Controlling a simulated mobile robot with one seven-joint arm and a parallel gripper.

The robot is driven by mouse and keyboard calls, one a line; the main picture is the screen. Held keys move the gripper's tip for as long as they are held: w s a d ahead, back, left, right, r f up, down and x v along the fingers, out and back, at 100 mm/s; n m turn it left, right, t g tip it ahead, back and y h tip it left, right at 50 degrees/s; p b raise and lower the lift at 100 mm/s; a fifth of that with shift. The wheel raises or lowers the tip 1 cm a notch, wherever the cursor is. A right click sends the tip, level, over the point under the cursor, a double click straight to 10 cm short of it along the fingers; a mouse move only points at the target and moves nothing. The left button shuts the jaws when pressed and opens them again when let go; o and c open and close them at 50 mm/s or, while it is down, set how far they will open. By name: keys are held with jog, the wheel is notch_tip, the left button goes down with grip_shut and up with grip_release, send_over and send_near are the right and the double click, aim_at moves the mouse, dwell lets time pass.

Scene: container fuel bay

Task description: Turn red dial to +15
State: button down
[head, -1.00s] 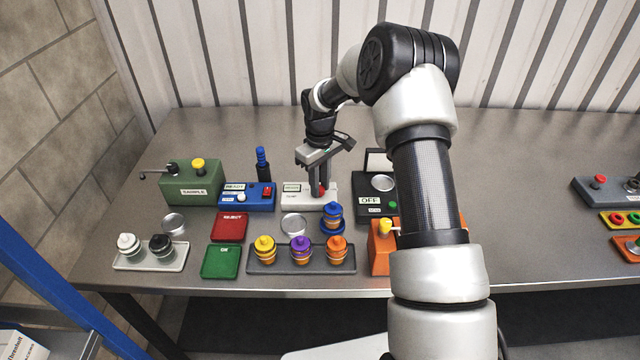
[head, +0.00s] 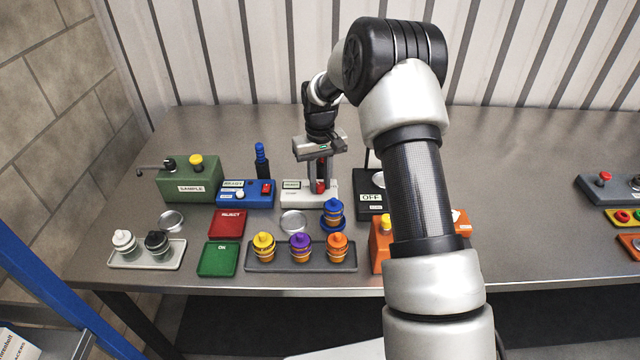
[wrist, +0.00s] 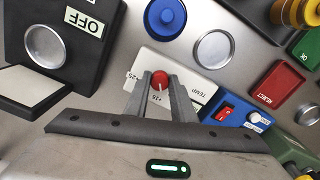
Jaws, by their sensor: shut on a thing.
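The red dial (head: 320,187) is on the white TEMP box (head: 297,196) at the middle of the bench. In the wrist view the red dial (wrist: 160,79) sits between the two grey fingers of my gripper (wrist: 161,83). My gripper (head: 320,188) points down at the box and is shut on the dial. A pale pointer line shows on the dial, on the side facing the "+15" label. A "25" label is left of the dial in the wrist view. The fingers hide part of the dial's sides.
A blue box (head: 246,194) with a red switch stands close left of the TEMP box, and the black OFF box (head: 370,197) close right. A round metal dish (head: 293,222) and a blue-capped jar (head: 333,213) stand in front.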

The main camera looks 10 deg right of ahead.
aim_at(320, 185)
jog(key=shift+m+b, duration=0.35)
jog(key=shift+m, duration=0.85)
jog(key=c, duration=1.5)
grip_release()
jog(key=shift+r, duration=0.1)
jog(key=shift+r, duration=8.7)
